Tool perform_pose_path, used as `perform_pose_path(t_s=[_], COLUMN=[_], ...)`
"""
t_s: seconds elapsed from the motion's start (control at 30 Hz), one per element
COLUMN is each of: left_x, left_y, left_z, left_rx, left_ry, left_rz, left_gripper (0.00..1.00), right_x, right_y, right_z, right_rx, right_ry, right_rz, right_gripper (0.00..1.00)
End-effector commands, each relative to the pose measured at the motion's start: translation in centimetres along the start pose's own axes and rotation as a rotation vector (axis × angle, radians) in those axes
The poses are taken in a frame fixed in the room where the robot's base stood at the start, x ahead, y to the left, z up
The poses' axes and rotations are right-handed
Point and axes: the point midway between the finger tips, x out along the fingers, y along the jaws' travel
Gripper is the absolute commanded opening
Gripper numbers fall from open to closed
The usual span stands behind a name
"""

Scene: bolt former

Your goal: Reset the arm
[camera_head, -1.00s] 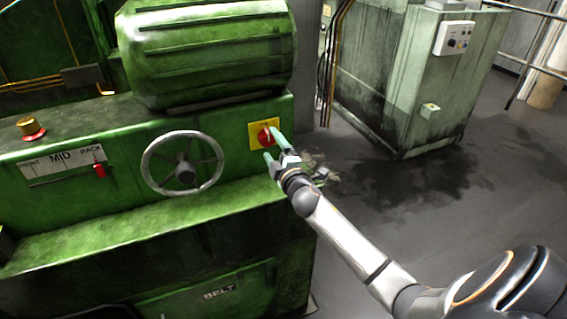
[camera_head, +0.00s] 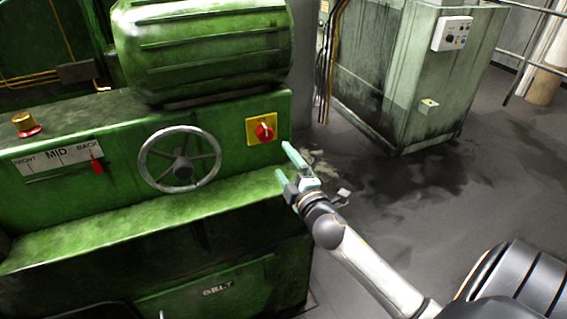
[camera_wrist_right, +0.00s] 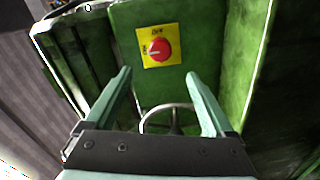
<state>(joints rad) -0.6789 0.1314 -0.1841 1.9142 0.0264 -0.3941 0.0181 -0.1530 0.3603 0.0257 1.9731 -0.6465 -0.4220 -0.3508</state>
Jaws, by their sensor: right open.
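My right gripper (camera_head: 284,164) is open and empty, in front of the right end of the green machine (camera_head: 226,145) in the head view. Its two pale green fingers also show in the right wrist view (camera_wrist_right: 158,85), spread apart. A red rotary knob (camera_head: 264,131) on a yellow plate (camera_head: 252,124) lies up and left of the fingers, apart from them. In the right wrist view the knob (camera_wrist_right: 159,49) is beyond the fingertips, with nothing touching it. My left gripper is not in view.
A handwheel (camera_head: 180,158) sticks out left of the knob. A slider with a red handle (camera_head: 97,166) and a red-based button (camera_head: 27,125) are further left. A grey-green cabinet (camera_head: 400,80) stands behind on the right. Open floor (camera_head: 400,220) lies between.

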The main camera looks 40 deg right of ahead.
Motion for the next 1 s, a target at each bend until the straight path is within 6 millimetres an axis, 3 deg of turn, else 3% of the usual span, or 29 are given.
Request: perform_pose_path(t_s=[0.3,0.37,0.47,0.57,0.7,0.83,1.0], left_x=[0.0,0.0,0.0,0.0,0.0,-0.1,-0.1], left_y=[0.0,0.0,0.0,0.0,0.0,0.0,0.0], left_z=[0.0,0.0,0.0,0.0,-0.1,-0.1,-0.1], left_rx=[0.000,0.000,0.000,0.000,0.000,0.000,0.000], left_ry=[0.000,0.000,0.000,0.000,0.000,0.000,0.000], left_rz=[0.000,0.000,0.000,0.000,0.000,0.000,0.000], left_gripper=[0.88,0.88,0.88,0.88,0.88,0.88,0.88], right_x=[-0.1,-0.6,-2.5,-6.1,-13.0,-19.4,-25.0], right_y=[-0.5,-1.8,-6.0,-12.0,-20.0,-25.2,-28.5], right_z=[0.0,-0.1,-0.5,-1.2,-2.8,-4.3,-5.9], right_rx=[0.012,0.042,0.153,0.333,0.628,0.868,1.070], right_ry=[0.001,0.002,0.001,-0.018,-0.092,-0.191,-0.299], right_rz=[-0.012,-0.042,-0.143,-0.298,-0.526,-0.694,-0.819], right_gripper=[0.88,0.88,0.88,0.88,0.88,0.88,0.88])
